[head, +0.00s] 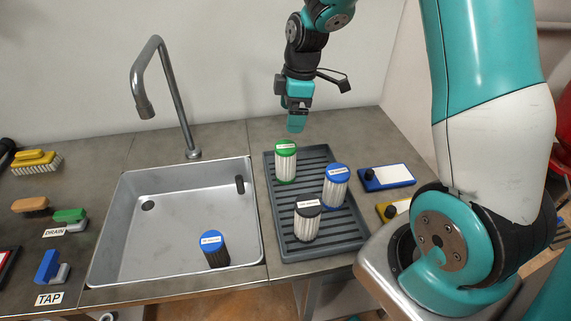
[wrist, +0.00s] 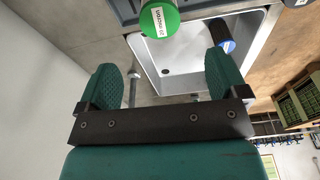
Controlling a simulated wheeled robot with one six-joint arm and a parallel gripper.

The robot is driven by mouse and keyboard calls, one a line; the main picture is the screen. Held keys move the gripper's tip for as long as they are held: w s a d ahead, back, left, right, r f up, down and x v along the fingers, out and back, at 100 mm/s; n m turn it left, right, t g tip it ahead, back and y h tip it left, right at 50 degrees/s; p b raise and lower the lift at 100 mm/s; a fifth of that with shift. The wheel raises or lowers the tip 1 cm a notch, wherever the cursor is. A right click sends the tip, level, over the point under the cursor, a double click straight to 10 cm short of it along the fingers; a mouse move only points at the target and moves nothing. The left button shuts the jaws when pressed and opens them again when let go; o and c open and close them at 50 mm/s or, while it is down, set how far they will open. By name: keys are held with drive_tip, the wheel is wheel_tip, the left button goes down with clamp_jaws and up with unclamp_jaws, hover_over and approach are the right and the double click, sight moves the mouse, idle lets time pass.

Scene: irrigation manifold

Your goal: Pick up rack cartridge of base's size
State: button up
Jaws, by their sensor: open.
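A grey ribbed rack (head: 270,190) holds three upright cartridges with pale pleated bodies: a green-capped cartridge (head: 286,161) at the back left, a blue-capped cartridge (head: 336,187) at the right, and a black-capped cartridge (head: 307,218) at the front. A blue-capped cartridge with a dark body (head: 215,250) stands in the sink; it also shows in the wrist view (wrist: 222,36). My gripper (head: 297,122) is open and empty, above and behind the green-capped cartridge. The wrist view shows its green cap (wrist: 158,16) beyond my spread fingers (wrist: 163,80).
The steel sink (head: 135,215) with a tall tap (head: 160,95) lies left of the rack. Brushes (head: 36,162) and blocks near DRAIN and TAP labels are at far left. A blue-edged plate (head: 387,177) and a yellow-edged plate (head: 392,210) lie right of the rack.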

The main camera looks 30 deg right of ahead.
sight(285, 146)
drive_tip(key=f, duration=0.5)
drive_tip(key=a+f, duration=0.1)
drive_tip(key=f, duration=0.2)
drive_tip(key=shift+w+a+f+p, duration=0.15)
drive_tip(key=shift+w+p, duration=0.1)
drive_tip(key=shift+p, duration=0.15)
drive_tip(key=shift+w+a+f+p, duration=0.1)
drive_tip(key=shift+f+p, duration=0.25)
drive_tip(key=shift+f, duration=0.95)
drive_tip(key=shift+a+f+p, duration=0.1)
drive_tip(key=shift+f+p, duration=0.2)
drive_tip(key=shift+f, duration=1)
drive_tip(key=c, duration=1.1)
